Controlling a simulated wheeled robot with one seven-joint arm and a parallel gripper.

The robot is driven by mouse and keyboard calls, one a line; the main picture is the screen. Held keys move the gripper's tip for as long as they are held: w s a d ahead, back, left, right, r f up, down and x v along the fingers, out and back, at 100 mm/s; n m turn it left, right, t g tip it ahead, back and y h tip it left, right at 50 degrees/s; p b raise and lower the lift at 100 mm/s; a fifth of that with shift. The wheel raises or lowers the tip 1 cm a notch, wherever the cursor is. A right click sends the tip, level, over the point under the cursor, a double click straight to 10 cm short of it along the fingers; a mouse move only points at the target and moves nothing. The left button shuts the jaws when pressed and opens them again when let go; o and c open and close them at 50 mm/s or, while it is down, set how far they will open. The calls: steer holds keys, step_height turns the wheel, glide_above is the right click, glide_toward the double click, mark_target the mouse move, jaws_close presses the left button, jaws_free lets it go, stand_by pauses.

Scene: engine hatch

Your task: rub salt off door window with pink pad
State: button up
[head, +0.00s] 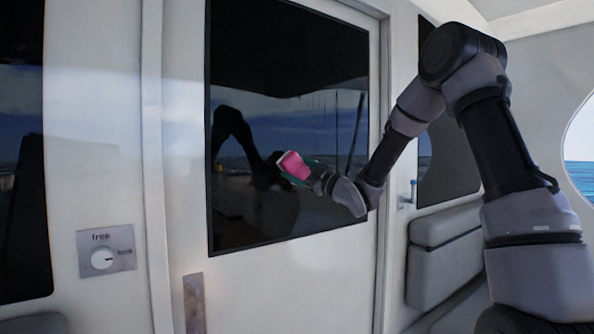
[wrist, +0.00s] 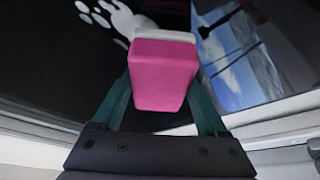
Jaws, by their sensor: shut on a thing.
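The pink pad (head: 294,165) is held between the green fingers of my gripper (head: 301,171), in front of the dark door window (head: 285,65). In the wrist view the pad (wrist: 163,75) has a pale backing at its far end, and my gripper's fingers close on its two sides. White salt patches (wrist: 118,18) show on the dark glass at the top left of the wrist view, just beyond the pad. The salt cannot be made out in the head view. I cannot tell whether the pad touches the glass.
The white door has a metal plate (head: 194,303) at its lower left. A dial panel (head: 107,250) marked "free" is on the wall to the left. A small handle (head: 406,196) and a grey padded seat (head: 445,250) are at the right. The glass reflects my arm.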

steer(key=shift+w+a, duration=0.55)
steer(key=shift+w, duration=0.3)
steer(key=shift+d, duration=0.1)
steer(key=shift+w+d, duration=0.45)
steer(key=shift+d, duration=0.25)
steer(key=shift+w+d, duration=0.4)
steer(key=shift+d, duration=0.25)
steer(key=shift+w+d, duration=3)
steer(key=shift+d, duration=1.25)
steer(key=shift+s+a, duration=1.3)
steer(key=shift+a, duration=0.65)
steer(key=shift+s+a, duration=1.25)
steer(key=shift+a, duration=0.65)
steer(key=shift+s+a, duration=1.3)
steer(key=shift+a, duration=0.65)
steer(key=shift+s+d, duration=0.55)
steer(key=shift+s, duration=0.25)
steer(key=shift+s+d, duration=0.6)
steer(key=shift+s, duration=0.2)
steer(key=shift+s+d, duration=0.55)
steer(key=shift+s, duration=0.25)
